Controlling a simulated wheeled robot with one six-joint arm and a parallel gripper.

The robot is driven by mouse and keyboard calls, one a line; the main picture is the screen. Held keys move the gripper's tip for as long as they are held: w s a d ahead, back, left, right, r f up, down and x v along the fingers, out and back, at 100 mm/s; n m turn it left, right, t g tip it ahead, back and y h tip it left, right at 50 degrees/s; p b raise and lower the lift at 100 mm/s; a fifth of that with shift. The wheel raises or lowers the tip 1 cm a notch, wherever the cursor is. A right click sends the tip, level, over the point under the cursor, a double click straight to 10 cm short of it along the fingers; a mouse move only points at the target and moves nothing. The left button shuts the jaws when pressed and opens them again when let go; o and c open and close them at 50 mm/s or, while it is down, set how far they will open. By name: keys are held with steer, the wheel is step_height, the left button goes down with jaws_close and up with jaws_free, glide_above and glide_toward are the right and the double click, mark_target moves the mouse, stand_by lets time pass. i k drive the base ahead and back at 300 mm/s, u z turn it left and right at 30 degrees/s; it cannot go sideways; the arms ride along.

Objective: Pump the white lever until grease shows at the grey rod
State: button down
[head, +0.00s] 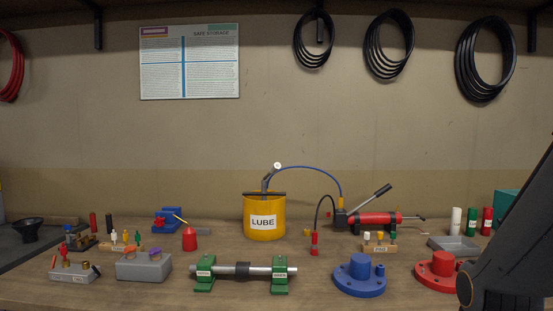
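A red grease gun (376,219) lies at the middle right of the bench. Its lever (370,200) is raised at a slant and looks grey with a dark grip; I see no clearly white lever. A black hose (319,209) arcs from the gun's head to a small red fitting (314,243). A grey rod (218,270) lies level across two green labelled supports (204,273), with a dark collar (243,268) near its middle. Grease cannot be made out on the rod at this size. My gripper is not in view.
A yellow LUBE bucket (264,222) stands behind the rod, joined to the gun by a blue hose (305,172). A blue flange (360,276) and red flange (441,271) stand front right. Grey blocks (144,266) stand left. My dark arm link covers the right corner.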

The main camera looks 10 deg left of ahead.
mark_target(275, 167)
steer(key=i, duration=0.6)
steer(key=u, duration=0.8)
